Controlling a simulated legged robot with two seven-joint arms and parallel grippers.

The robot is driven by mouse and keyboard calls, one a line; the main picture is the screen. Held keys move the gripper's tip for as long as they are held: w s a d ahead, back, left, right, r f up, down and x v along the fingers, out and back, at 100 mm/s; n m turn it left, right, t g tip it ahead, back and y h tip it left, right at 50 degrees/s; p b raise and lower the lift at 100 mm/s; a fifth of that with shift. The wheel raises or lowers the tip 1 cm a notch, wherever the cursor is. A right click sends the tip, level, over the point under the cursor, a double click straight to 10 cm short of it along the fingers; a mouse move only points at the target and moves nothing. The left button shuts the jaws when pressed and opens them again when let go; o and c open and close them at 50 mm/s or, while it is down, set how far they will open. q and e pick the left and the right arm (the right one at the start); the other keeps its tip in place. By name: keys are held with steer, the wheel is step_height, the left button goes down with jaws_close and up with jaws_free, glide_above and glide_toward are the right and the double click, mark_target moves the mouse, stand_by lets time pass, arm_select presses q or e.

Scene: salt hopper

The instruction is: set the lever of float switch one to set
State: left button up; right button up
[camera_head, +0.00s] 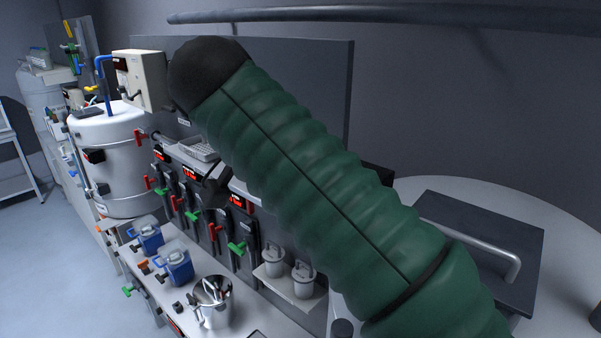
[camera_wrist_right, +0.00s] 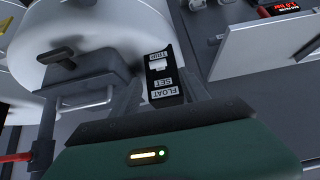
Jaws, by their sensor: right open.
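In the right wrist view, a black float switch plate (camera_wrist_right: 162,80) lies between and beyond my fingers. Its labels appear upside down: TRIP at the top, SET below it, FLOAT at the bottom. A pale lever piece (camera_wrist_right: 158,72) shows between the TRIP and SET labels; which one it is set to I cannot tell for certain. My right gripper (camera_wrist_right: 160,90) is open around the plate's sides in the picture, with nothing held; contact cannot be told. In the head view my green-sleeved right arm crosses the middle and hides much behind it. My left gripper is not in view.
A white tank (camera_head: 115,165) stands at left. Red and green valve handles line the panel. A grey lidded hatch (camera_head: 480,245) is at right. Floor at far left is clear.

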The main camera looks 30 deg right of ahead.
steer(key=p+v, duration=0.4)
steer(key=v, duration=0.3)
steer(key=shift+a+r, duration=0.2)
steer(key=shift+a, duration=0.05)
steer(key=shift+d, duration=0.15)
